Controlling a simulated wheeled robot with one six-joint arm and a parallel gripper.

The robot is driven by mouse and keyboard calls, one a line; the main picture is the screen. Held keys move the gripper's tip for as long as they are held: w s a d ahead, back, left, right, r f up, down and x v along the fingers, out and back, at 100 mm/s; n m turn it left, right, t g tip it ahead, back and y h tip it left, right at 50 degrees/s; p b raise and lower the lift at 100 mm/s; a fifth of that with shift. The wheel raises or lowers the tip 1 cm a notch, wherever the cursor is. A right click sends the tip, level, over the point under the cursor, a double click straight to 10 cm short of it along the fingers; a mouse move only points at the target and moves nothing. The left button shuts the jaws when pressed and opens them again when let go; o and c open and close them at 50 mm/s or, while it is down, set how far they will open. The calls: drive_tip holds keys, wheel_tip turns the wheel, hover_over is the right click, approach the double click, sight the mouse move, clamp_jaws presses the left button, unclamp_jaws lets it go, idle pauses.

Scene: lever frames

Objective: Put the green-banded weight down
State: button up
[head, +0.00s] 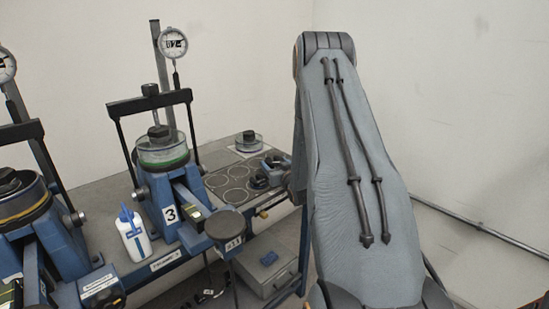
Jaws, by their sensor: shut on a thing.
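My gripper (275,166) shows small at the left edge of my large grey arm link, over the right end of the bench, and the arm hides part of it. It is shut on a small dark weight (260,181), low over or at the bench top. I cannot make out a green band on it at this size, nor tell whether its underside touches the surface. Ring-outlined places (236,171) lie just left of it on a dark mat and look empty.
Blue press number 3 (170,213) stands left, with a green-ringed cell (163,157) and a dial gauge (173,43). A round hanger plate (224,224) juts out in front. Another press (25,210) is far left.

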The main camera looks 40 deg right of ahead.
drive_tip(key=shift+f, duration=0.6)
drive_tip(key=shift+f, duration=0.15)
drive_tip(key=o, duration=1.4)
drive_tip(key=shift+f, duration=0.1)
drive_tip(key=shift+c, duration=0.2)
drive_tip(key=b+v, duration=0.2)
drive_tip(key=v, duration=0.9)
drive_tip(key=shift+s+a+r, duration=0.1)
drive_tip(key=shift+s+r, duration=0.1)
drive_tip(key=shift+s, duration=0.35)
drive_tip(key=shift+a, duration=0.15)
